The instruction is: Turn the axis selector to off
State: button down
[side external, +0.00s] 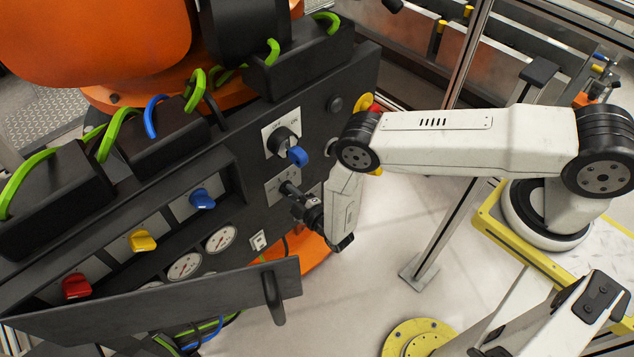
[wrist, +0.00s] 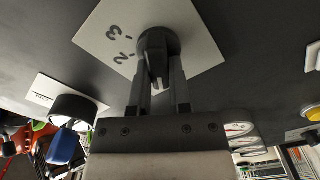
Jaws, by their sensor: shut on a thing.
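The axis selector (wrist: 155,45) is a black knob on a white square plate (wrist: 95,38) on the dark panel. The marks 2 and 3 show left of the knob in the wrist view; the rest of the scale is hidden or out of sight, so I cannot tell the exact setting. My gripper (wrist: 160,80) is shut on the knob, one finger on each side. In the side external view my gripper (side external: 290,190) reaches the panel at the selector's plate (side external: 274,193), and its fingers cover much of the knob.
A black rotary switch with a blue handle (side external: 297,156) sits just above. Red (side external: 76,286), yellow (side external: 142,240) and blue (side external: 202,199) knobs and gauges (side external: 222,238) are lower left. An open flap with a handle (side external: 273,298) juts out below. Free floor lies right of the panel.

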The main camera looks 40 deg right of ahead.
jog(key=shift+n, duration=0.3)
jog(key=c, duration=0.6)
grip_release()
jog(key=shift+o, duration=0.2)
jog(key=shift+s, duration=0.1)
jog(key=s, duration=0.7)
jog(key=shift+s, duration=0.4)
jog(key=shift+w, duration=0.1)
